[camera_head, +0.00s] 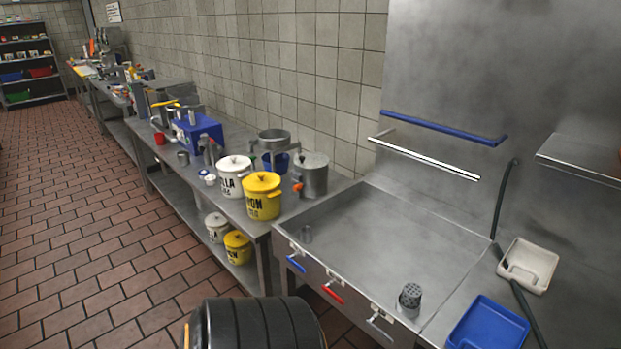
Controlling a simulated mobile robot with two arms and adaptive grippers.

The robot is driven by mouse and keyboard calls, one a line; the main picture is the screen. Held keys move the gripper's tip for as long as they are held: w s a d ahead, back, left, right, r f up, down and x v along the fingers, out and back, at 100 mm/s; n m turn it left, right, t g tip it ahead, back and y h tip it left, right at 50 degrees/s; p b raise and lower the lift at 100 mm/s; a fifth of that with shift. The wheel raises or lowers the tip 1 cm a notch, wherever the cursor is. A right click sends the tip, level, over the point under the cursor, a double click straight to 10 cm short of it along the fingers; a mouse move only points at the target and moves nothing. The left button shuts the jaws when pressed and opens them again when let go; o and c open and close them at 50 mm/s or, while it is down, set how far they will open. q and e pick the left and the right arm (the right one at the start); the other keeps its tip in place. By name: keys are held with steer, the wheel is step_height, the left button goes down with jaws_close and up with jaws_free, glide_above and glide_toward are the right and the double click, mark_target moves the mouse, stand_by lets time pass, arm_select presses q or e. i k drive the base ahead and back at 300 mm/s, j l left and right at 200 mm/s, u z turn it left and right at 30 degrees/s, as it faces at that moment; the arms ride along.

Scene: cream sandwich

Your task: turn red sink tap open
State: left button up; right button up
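The red sink tap (333,291) is a small red lever on the front face of the steel sink (352,198). It sits between a blue tap (296,262) on its left and a grey metal tap (380,327) on its right. All three levers hang out from the front panel below the sink rim. Neither of my grippers is in view, and nothing is seen touching the red tap. I cannot tell from the lever alone whether it is open.
A perforated metal cylinder (410,297) stands at the sink's right front. A blue tray (488,326) and a white tray (528,265) lie to its right. A yellow pot (263,197) and white pot (235,176) stand on the counter left. Tiled floor (90,240) is open at left.

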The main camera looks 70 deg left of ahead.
mark_target(325, 289)
steer(key=u, duration=2.05)
